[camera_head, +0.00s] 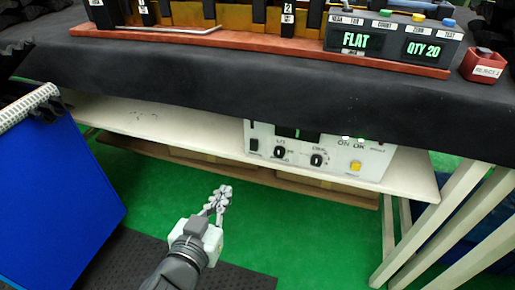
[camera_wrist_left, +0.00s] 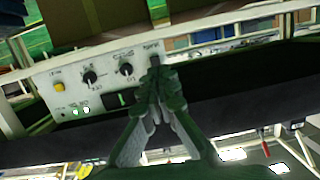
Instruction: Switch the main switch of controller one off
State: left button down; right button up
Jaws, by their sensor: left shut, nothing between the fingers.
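A white controller box (camera_head: 335,168) sits on the shelf under the bench, its front panel facing me. Its black main switch (camera_head: 253,145) is at the panel's lower left; its position is too small to tell. Two black knobs, a yellow button (camera_head: 355,167) and lit green lamps are also on the panel. My left gripper (camera_head: 222,191) is shut and empty, below and left of the panel in the head view. In the left wrist view, the panel (camera_wrist_left: 105,72) appears turned over, and the gripper tips (camera_wrist_left: 155,78) overlap its switch end. Contact cannot be told. My right gripper is out of view.
The black-covered bench edge (camera_head: 230,85) overhangs the shelf (camera_head: 130,117). A blue panel (camera_head: 60,190) stands left; pale legs (camera_head: 455,225) stand right.

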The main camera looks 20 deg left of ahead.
pick_arm(q)
jog(key=shift+w+d+r+t+h, duration=0.1)
jog(key=shift+d+r+t+h, duration=0.1)
jog(key=shift+d+r, duration=0.25)
jog(key=shift+w+d+r+t+h, duration=0.1)
jog(key=shift+d+r+t+h, duration=0.15)
jog(key=shift+r, duration=0.35)
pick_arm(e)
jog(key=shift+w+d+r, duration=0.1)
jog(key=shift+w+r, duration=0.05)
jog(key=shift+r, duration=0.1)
pick_arm(q)
jog(key=shift+s, duration=0.1)
jog(key=p, duration=0.2)
send_near(254, 148)
jog(key=w, duration=0.5)
jog(key=shift+w+d+f, duration=0.1)
jog(key=shift+w+f, duration=0.2)
jog(key=shift+f, duration=0.1)
jog(key=shift+w+f, duration=0.1)
jog(key=shift+w, duration=0.5)
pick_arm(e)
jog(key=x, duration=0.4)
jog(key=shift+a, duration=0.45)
